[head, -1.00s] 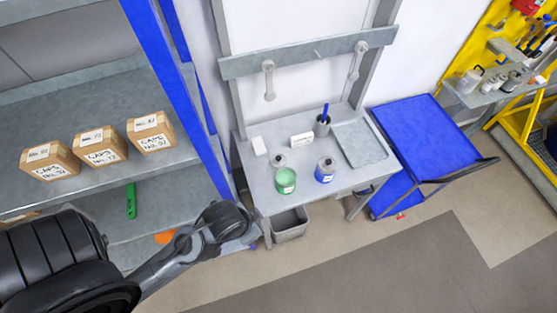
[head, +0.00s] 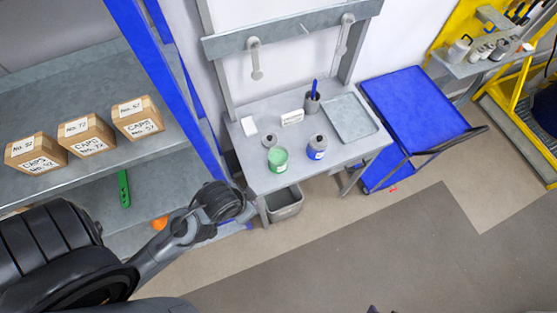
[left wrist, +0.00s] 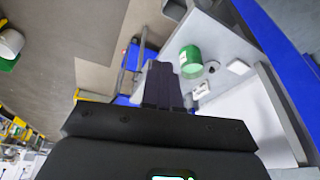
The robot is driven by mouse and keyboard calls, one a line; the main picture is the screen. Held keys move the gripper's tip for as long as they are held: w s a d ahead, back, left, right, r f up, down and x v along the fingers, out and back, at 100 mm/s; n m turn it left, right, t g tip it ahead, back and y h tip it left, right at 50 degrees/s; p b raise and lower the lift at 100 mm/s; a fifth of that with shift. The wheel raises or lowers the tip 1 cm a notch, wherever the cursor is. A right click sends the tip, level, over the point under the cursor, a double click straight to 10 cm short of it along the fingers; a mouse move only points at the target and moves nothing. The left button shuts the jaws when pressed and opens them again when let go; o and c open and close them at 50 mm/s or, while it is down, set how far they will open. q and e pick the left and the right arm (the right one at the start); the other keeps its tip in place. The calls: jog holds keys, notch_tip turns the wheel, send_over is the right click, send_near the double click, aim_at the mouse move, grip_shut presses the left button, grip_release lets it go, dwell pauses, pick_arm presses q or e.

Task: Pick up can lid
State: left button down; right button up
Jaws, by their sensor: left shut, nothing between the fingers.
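A green can (head: 278,158) stands on the grey worktable (head: 258,180), with a blue can (head: 316,150) to its right. A small round grey piece with a dark centre (head: 269,140), perhaps a lid, lies just behind the green can. A similar grey round top (head: 318,139) shows on the blue can. In the left wrist view, the green can (left wrist: 190,60) and the round grey piece (left wrist: 212,67) are beyond the fingers. My left gripper (left wrist: 163,85) is shut and empty, apart from both. In the head view its fingers are hidden; my right gripper is out of view.
A white label block (head: 292,117), a pen cup (head: 312,102) and a grey tray (head: 350,118) occupy the table's back. A blue shelf post (head: 165,80) stands left of the table, a blue cart (head: 415,110) right. A grey bin (head: 285,203) sits below. The floor in front is open.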

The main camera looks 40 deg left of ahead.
pick_arm(q)
grip_release()
dwell(0.4)
